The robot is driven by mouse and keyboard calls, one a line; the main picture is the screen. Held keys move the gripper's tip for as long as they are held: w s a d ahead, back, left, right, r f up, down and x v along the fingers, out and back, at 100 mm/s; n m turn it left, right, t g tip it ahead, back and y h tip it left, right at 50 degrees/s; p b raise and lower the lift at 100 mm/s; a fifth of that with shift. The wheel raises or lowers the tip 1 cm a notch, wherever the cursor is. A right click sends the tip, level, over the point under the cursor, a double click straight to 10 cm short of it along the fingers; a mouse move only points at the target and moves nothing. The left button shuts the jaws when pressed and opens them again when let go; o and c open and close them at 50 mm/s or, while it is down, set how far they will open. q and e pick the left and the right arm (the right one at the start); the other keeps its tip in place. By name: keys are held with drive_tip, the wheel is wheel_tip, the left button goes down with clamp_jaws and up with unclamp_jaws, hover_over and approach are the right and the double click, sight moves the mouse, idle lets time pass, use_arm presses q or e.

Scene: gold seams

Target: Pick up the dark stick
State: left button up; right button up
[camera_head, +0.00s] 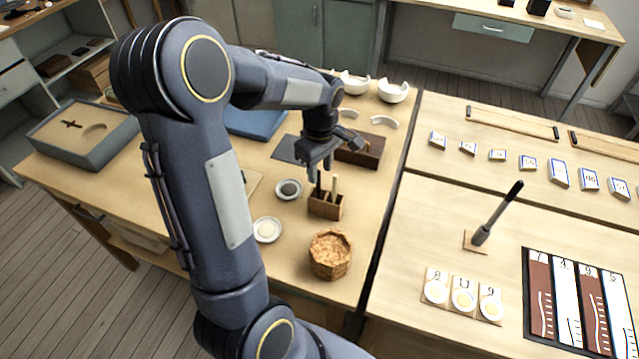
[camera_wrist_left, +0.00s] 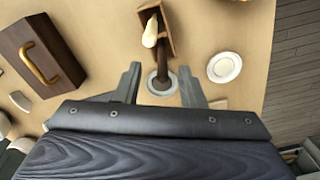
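A small wooden holder (camera_head: 325,207) stands on the left table with a dark stick (camera_head: 318,184) and a pale stick (camera_head: 334,187) upright in it. My left gripper (camera_head: 318,170) points down over the holder at the dark stick's top. In the left wrist view the gripper (camera_wrist_left: 160,68) is open, with a finger on either side of the dark stick (camera_wrist_left: 161,62). I cannot tell whether the fingers touch it. The pale stick (camera_wrist_left: 150,32) and the holder (camera_wrist_left: 168,14) show just beyond. My right gripper is not in view.
A dark dish (camera_head: 289,189), a white dish (camera_head: 267,230) and a basket of chips (camera_head: 330,255) stand near the holder. A dark wooden box (camera_head: 361,152) is behind it. On the right table a black-handled tool (camera_head: 497,212) stands on a small base.

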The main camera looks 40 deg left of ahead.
sight(318, 195)
use_arm(q)
drive_tip(key=f, duration=0.4)
drive_tip(key=shift+s+a+f+p, duration=0.1)
drive_tip(key=shift+a+f+p, duration=0.1)
drive_tip(key=shift+f+p, duration=0.15)
clamp_jaws()
